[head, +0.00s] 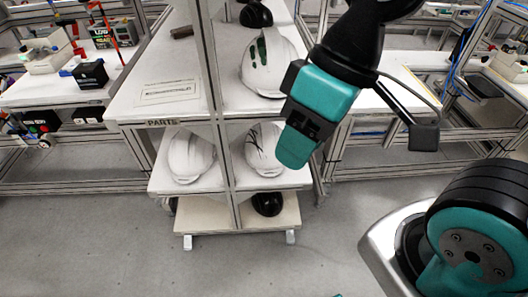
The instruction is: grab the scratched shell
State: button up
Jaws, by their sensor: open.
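A white shell with thin dark scratch lines (259,158) sits on the right side of the rack's middle shelf, partly behind my gripper. Another white shell (266,72) sits on the top shelf and carries dark green patches. A plain-looking white shell (188,157) sits on the left of the middle shelf, partly behind a rack post. My gripper (296,148) is open, pointing down in front of the rack's right side. It overlaps the scratched shell's right edge in the picture. I see no shell in it; the gap between its fingers is hidden from this angle.
The rack (236,215) has upright posts and shelf edges around the shells. A black shell (267,203) lies on the bottom shelf and another (256,14) at the top back. Workbenches (60,92) stand on both sides. The grey floor (120,235) in front is clear.

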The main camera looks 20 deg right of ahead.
aim_at(260, 144)
jog(key=u, duration=1.35)
jog(key=i, duration=1.5)
jog(key=z, duration=3.6)
